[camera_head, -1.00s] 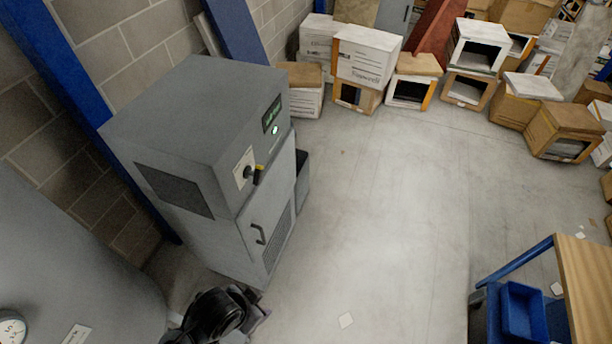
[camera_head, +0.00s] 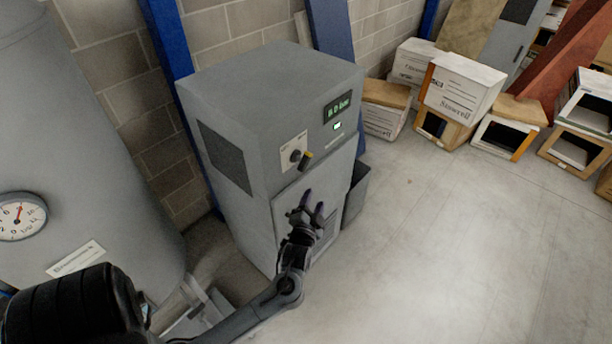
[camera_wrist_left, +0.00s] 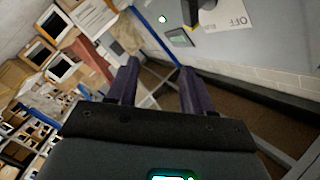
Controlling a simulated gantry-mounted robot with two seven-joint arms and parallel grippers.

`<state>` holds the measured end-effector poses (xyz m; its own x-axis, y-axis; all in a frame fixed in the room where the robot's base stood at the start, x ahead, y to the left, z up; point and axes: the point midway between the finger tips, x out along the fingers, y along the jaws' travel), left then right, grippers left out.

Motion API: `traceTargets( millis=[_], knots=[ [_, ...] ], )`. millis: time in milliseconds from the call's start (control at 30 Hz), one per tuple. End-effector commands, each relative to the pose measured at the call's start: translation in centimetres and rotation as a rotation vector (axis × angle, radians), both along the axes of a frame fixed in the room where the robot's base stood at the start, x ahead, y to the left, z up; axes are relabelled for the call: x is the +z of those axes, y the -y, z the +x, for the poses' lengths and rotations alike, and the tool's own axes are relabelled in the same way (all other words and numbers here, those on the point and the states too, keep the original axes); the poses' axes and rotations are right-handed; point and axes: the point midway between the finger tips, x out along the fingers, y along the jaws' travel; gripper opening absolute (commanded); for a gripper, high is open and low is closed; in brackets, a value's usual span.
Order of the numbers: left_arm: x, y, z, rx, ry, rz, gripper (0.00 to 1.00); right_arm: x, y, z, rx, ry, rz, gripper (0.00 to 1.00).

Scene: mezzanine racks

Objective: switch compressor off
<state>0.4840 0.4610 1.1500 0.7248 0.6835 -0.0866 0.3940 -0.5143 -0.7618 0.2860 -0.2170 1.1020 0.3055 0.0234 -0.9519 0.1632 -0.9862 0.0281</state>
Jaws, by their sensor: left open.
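The grey compressor cabinet (camera_head: 235,90) stands against the block wall in the head view. Its front has a black rotary switch with a yellow-tipped handle (camera_head: 305,158) on a pale plate (camera_head: 291,146). A lit green display (camera_head: 337,106) and a small green light are to its right. My left gripper (camera_head: 313,197) is open and empty, in front of the cabinet below the switch, apart from the handle. In the left wrist view its two fingers (camera_wrist_left: 158,84) are spread, and part of a plate marked "OFF" (camera_wrist_left: 235,15) shows at the top. My right gripper is not in view.
A grey tank (camera_head: 90,150) with a gauge (camera_head: 20,216) stands left of the cabinet. A dark bin (camera_head: 355,193) is at the cabinet's right side. Boxes (camera_head: 463,86) line the back. The floor (camera_head: 440,240) at the right is clear.

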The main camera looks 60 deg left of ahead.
Motion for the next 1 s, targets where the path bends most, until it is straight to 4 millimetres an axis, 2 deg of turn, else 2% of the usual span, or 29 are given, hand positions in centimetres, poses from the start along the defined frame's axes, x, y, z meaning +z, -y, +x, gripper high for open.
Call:
traceTargets(
  millis=[33,100,200,333,500,600,733,833,1000],
  knots=[
    [-2.6,-2.0,0.8,0.086,0.038,0.076,0.51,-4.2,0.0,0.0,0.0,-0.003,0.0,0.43],
    [-3.3,-4.2,1.1,0.202,0.071,0.176,0.51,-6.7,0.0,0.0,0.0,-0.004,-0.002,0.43],
    [-4.3,-6.2,1.6,0.353,0.102,0.28,0.51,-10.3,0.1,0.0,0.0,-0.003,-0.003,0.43],
    [-5.5,-7.4,2.6,0.522,0.129,0.362,0.51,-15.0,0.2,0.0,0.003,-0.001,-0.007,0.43],
    [-6.3,-7.6,4.5,0.68,0.165,0.39,0.51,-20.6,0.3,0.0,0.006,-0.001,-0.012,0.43],
    [-6.0,-7.4,5.7,0.736,0.192,0.377,0.51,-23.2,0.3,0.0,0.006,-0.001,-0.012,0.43],
    [-5.4,-7.2,6.9,0.776,0.233,0.347,0.51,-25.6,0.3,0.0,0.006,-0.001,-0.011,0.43],
    [-4.7,-7.0,7.5,0.793,0.259,0.327,0.51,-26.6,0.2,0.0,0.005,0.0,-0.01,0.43],
    [-4.0,-7.3,7.9,0.803,0.278,0.312,0.51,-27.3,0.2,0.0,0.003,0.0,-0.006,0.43]
  ],
)
